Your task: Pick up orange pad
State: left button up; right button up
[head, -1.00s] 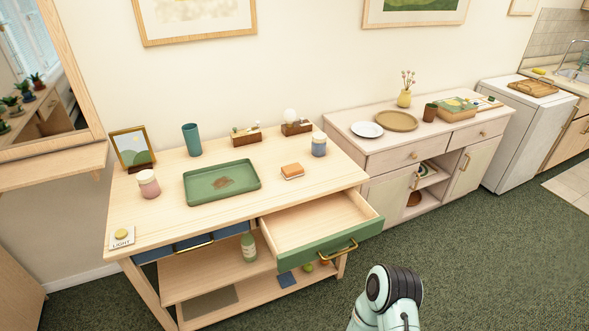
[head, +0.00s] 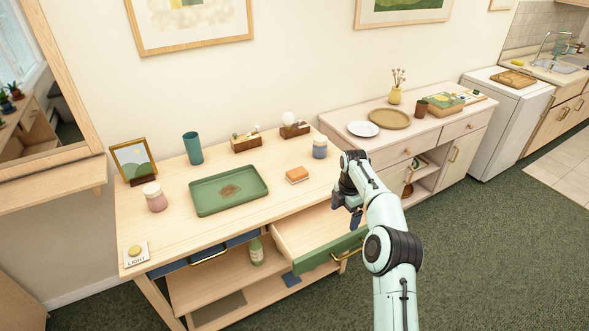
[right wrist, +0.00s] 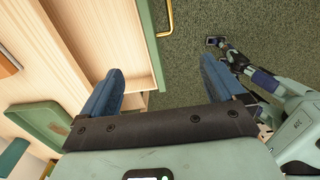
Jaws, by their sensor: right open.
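The orange pad (head: 297,175) is a small block with a pale lower edge. It lies flat on the wooden table, right of the green tray (head: 212,208). In the right wrist view an orange edge, likely the pad (right wrist: 8,66), shows at the far left. My right gripper (head: 350,216) is over the open drawer, to the right of the pad and apart from it. My left gripper cannot be made out in the head view.
The open drawer with its green front (head: 318,260) juts out below the pad. A pink jar (head: 155,198) and teal cup (head: 193,149) stand farther left. The tabletop around the pad is clear.

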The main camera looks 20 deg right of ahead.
aim_at(296, 175)
jog(key=i, duration=1.25)
